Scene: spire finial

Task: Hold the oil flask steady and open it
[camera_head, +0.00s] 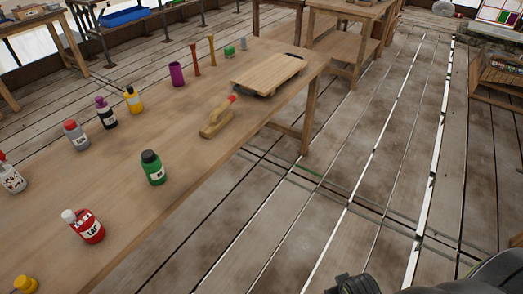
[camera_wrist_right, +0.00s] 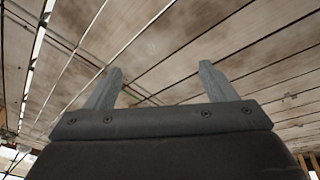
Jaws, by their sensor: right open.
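Several bottles stand on the long wooden table in the head view, and I cannot tell for sure which one is the oil flask. A red bottle with a white cap (camera_head: 88,230) stands near the table's front edge, its label too small to read surely. A green bottle with a dark cap (camera_head: 153,170) stands farther along that edge. Both are upright with caps on. My right gripper (camera_wrist_right: 158,78) is open and empty in the right wrist view, with only floorboards beyond its fingers, away from the bottles. My left gripper is not in view.
The wooden table (camera_head: 120,220) also bears a grey bottle with a red cap (camera_head: 76,137), a yellow bottle (camera_head: 133,100), a purple cup (camera_head: 177,74), a wooden hand tool (camera_head: 217,119) and a board (camera_head: 268,72). The floor right of the table is clear.

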